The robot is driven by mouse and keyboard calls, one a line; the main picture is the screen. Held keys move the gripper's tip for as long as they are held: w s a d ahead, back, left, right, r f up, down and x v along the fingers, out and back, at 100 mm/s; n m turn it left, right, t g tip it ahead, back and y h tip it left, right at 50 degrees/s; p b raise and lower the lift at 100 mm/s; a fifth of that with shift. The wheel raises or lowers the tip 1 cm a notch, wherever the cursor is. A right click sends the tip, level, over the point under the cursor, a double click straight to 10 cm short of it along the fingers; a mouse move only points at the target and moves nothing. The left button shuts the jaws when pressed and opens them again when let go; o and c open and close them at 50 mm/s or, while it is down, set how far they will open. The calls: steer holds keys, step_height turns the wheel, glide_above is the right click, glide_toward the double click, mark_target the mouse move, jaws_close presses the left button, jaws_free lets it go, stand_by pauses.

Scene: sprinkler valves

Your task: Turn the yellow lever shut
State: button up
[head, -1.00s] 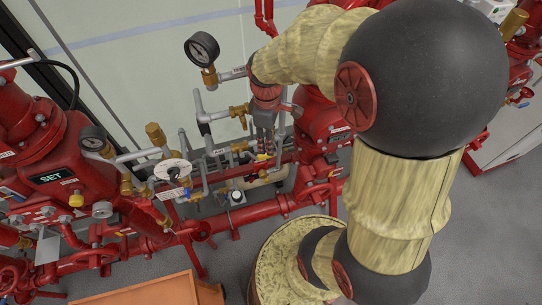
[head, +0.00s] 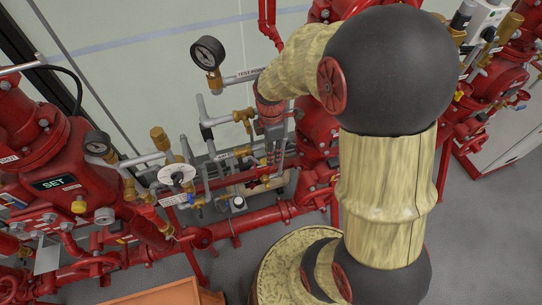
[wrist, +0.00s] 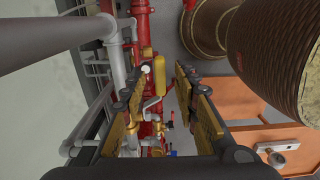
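My gripper (wrist: 163,92) is open, with its two gold-and-black fingers apart in the wrist view. A yellow rounded handle (wrist: 159,76), which looks like the lever, shows between the fingers and beyond them. I cannot tell how far ahead it lies; no contact shows. In the head view my gripper (head: 274,158) points down among the pipes. A small yellow piece (head: 265,179) shows just below its fingertips; I cannot tell whether it is the same lever. The lever's mount is partly hidden.
A gauge (head: 207,53) and grey pipes stand left of my gripper. A red valve body with a SET sign (head: 54,182) is farther left. A red horizontal pipe (head: 262,216) runs below. An orange box (head: 160,294) is at the bottom. Grey floor lies at right.

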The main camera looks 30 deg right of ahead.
steer(key=shift+f, duration=1.25)
steer(key=shift+c, duration=1)
jaws_close()
